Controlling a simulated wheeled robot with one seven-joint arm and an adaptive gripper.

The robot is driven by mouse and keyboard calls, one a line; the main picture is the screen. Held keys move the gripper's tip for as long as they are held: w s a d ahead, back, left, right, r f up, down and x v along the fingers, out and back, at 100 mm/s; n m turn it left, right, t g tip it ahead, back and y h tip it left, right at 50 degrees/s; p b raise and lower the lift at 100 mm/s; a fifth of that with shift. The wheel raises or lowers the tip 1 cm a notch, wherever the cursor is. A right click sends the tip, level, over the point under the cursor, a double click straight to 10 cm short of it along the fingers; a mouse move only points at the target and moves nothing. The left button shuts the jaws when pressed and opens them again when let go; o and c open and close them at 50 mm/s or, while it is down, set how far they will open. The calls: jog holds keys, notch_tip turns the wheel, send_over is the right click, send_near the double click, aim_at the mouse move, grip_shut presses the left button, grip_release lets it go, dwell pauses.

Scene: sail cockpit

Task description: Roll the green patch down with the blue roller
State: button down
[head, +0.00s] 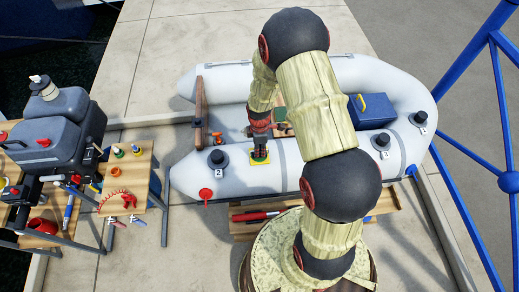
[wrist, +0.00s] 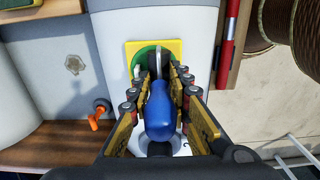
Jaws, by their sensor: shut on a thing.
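The blue roller's handle (wrist: 159,110) lies between my gripper's (wrist: 160,72) fingers in the wrist view, pointing toward the patch, and the gripper is shut on it. Its pale metal end reaches over the green patch (wrist: 145,56), which sits on a yellow square (wrist: 177,48) on the pale boat tube. I cannot tell whether the roller touches the patch. In the head view my gripper (head: 260,145) points down right above the yellow square (head: 260,161) on the near tube; the roller is mostly hidden there.
The grey inflatable boat (head: 378,78) has black valves, one marked 2 (head: 217,160) left of the patch. A blue box (head: 372,110) sits in the boat. A wooden bench (head: 140,170) with tools stands left. Blue frame bars (head: 467,150) rise at right.

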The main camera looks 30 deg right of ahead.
jog(key=shift+r+p, duration=2.25)
jog(key=shift+r, duration=1.2)
jog(key=shift+f, duration=0.1)
